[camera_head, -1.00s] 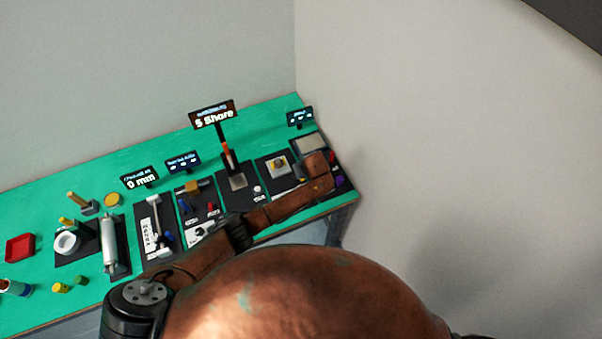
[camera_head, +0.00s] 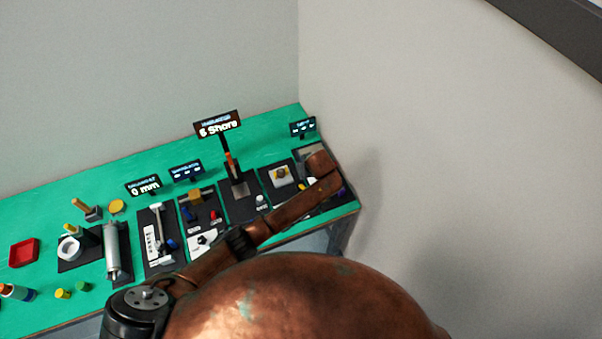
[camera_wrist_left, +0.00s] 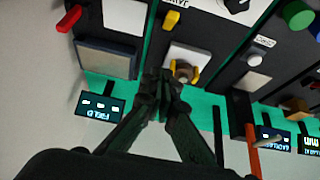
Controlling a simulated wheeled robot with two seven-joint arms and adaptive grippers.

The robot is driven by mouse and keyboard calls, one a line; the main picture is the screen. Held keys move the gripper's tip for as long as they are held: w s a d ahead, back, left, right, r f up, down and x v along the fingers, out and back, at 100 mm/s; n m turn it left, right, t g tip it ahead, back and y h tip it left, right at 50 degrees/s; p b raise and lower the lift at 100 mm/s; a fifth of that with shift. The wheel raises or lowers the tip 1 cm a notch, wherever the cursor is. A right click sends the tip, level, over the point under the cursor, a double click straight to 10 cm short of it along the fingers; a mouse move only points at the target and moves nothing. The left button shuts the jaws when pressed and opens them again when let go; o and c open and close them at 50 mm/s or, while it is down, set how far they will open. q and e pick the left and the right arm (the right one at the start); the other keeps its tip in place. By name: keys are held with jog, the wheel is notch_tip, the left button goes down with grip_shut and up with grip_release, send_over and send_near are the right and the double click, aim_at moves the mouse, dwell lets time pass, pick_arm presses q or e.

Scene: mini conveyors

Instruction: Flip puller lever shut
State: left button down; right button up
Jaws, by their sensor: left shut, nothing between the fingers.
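My left gripper (camera_wrist_left: 162,92) is shut and empty in the left wrist view. Its dark fingertips are close to a white plate (camera_wrist_left: 203,61) bearing a small round metal part with yellow jaws (camera_wrist_left: 184,72); whether they touch cannot be told. The same plate shows in the head view (camera_head: 281,176). A yellow lever (camera_wrist_left: 171,20) and a red lever (camera_wrist_left: 69,18) stand on the dark panels. Which part is the puller lever cannot be told. In the head view my brown arm covers the front of the right-hand panels and hides the gripper. My right gripper is not in view.
Several small stations stand on the green table (camera_head: 75,195), with small signs behind them. A tall post with a sign (camera_head: 217,124) stands behind the middle station. A FIELD sign (camera_wrist_left: 97,106) is left of the gripper. A wall (camera_head: 420,150) closes the right side.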

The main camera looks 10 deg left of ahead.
pick_arm(q)
jog(key=v, duration=0.3)
jog(key=shift+s+d, duration=0.1)
jog(key=shift+s, duration=0.05)
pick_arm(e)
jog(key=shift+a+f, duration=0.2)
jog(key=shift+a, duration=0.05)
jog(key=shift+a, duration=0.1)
